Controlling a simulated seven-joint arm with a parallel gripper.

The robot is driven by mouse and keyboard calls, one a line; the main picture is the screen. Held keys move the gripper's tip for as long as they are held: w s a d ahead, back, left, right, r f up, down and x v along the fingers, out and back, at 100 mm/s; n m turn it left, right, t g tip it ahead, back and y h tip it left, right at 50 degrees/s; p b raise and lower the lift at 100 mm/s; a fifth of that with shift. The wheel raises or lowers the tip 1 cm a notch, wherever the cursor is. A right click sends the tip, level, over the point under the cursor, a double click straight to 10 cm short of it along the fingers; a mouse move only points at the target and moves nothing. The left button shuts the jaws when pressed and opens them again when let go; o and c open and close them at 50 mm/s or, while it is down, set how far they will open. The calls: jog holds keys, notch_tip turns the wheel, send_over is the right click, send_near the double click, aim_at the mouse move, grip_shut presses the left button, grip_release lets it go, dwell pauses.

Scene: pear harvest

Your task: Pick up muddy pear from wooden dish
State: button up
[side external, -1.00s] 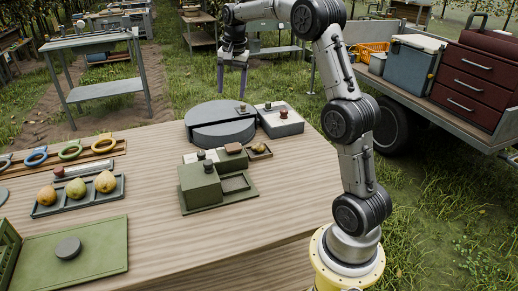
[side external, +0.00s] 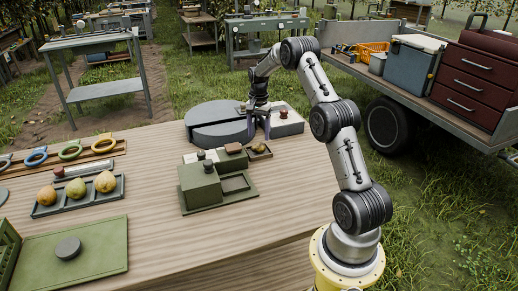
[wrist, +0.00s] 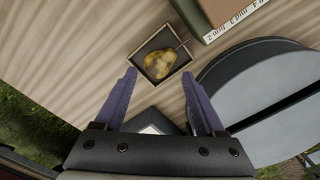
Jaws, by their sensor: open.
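The muddy pear (wrist: 160,65), yellow with brown blotches, lies in the small square wooden dish (wrist: 143,75) in the wrist view. In the side view the pear (side external: 260,148) and dish (side external: 251,156) are small, beside the green box. My gripper (side external: 259,137) is open and empty, fingers pointing down, just behind and above the dish. In the wrist view the dish shows ahead, between and slightly beyond the two purple fingertips (wrist: 159,73). The fingers do not touch the pear.
A green box (side external: 200,186) on a tray stands left of the dish. A dark tray (side external: 48,209) with three pears is at left.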

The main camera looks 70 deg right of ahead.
aim_at(259, 143)
jog(key=shift+d+f, duration=0.15)
jog(key=shift+f, duration=2.65)
jog(key=shift+r, duration=0.1)
jog(key=c, duration=1)
